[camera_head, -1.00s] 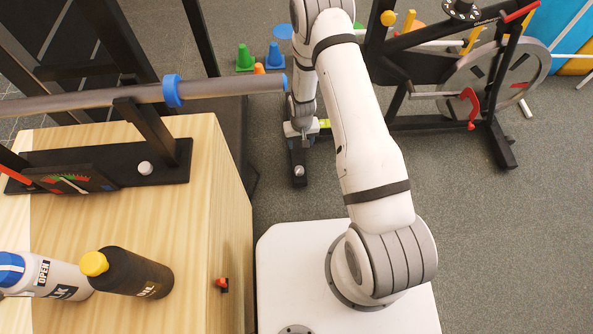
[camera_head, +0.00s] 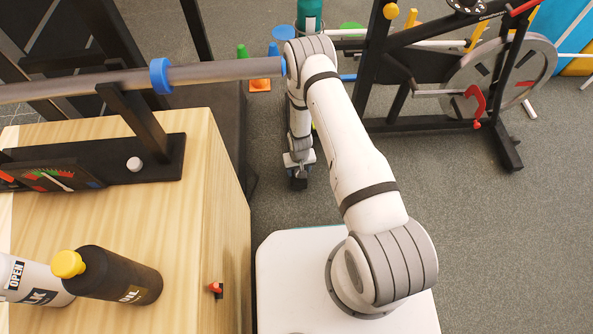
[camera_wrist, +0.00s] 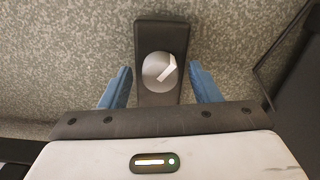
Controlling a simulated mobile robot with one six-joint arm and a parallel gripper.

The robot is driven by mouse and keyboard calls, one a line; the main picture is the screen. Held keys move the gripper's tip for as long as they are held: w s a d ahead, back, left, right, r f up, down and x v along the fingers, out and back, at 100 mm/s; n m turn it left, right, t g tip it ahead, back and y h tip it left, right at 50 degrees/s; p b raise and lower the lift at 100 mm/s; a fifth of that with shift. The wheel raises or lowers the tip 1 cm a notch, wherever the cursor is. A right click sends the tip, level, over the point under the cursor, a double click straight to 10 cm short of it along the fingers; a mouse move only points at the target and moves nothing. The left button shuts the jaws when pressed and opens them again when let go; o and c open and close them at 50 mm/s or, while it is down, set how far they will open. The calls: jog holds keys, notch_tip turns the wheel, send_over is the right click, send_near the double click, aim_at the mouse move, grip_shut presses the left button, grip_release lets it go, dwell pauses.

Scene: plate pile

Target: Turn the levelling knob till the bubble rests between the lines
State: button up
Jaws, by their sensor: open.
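In the wrist view a round grey knob (camera_wrist: 159,71) with a pale pointer mark sits on a dark bar-shaped foot (camera_wrist: 158,33) at floor level. My gripper (camera_wrist: 161,86) is open, with one blue finger on each side of the knob. The fingers look apart from it. In the head view my gripper (camera_head: 299,168) points down beside the wooden box, and its body hides the knob and most of the foot. I cannot make out a bubble or its lines in either view.
A grey bar (camera_head: 215,71) with a blue collar (camera_head: 160,76) crosses above. An exercise bike (camera_head: 440,80) stands at right. Carpet between is clear.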

jog(key=shift+c, duration=0.5)
jog(key=c, duration=0.9)
jog(key=shift+o, duration=1.3)
jog(key=shift+a, duration=0.3)
jog(key=shift+d, duration=0.15)
jog(key=shift+c, duration=1.1)
jog(key=shift+m, duration=0.3)
jog(key=m, duration=0.4)
jog(key=shift+d, duration=0.1)
jog(key=m, duration=0.4)
jog(key=shift+m+b, duration=0.3)
jog(key=shift+b, duration=0.05)
